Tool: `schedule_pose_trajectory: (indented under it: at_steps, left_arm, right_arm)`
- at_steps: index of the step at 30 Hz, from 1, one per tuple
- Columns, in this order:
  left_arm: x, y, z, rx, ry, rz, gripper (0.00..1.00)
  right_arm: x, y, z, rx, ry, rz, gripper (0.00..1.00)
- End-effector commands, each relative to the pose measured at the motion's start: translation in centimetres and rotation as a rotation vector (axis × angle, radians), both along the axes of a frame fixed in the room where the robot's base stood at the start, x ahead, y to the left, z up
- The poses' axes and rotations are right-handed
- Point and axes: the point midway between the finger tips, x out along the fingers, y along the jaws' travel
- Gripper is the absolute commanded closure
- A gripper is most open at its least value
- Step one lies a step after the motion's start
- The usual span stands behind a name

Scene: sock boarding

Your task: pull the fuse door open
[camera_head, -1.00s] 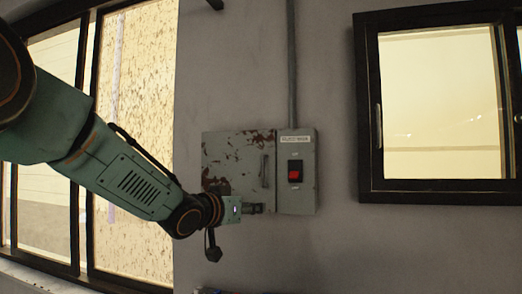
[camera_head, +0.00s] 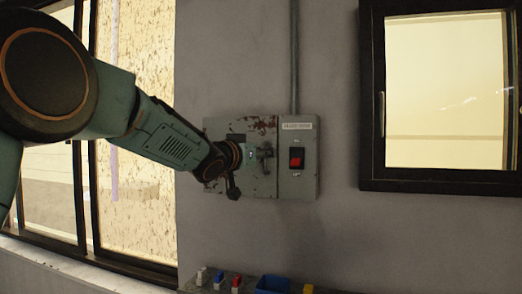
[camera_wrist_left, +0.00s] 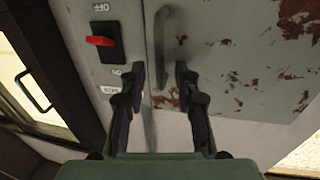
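The fuse door (camera_head: 262,124) is a grey panel with rust patches and looks closed, beside a grey switch box (camera_head: 310,175). It also shows in the left wrist view (camera_wrist_left: 230,65), where the picture is turned over. Its bar handle (camera_wrist_left: 166,35) stands out from the door there. My right gripper is not in view.
A red switch (camera_head: 297,158) sits on the box right next to the door. A conduit (camera_head: 295,60) runs up the wall. Small coloured items and a blue bin (camera_head: 272,285) stand on a surface below. Windows flank the wall, which is otherwise clear.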

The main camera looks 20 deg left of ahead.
Motion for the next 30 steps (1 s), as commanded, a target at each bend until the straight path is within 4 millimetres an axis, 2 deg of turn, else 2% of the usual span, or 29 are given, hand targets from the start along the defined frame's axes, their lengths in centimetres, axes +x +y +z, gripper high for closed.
schedule_pose_trajectory:
  at_steps: [8, 19, 30]
  left_arm:
    - [0.09, 0.0, -0.14, -0.001, 0.002, 0.0, 0.69]
    - [0.08, 0.02, -0.1, -0.001, 0.001, 0.001, 1.0]
    - [0.08, 0.01, -0.01, 0.0, -0.001, 0.0, 1.0]
  right_arm:
    - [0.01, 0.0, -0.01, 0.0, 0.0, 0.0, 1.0]
    - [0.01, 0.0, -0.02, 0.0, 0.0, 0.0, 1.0]
    - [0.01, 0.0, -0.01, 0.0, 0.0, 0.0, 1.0]
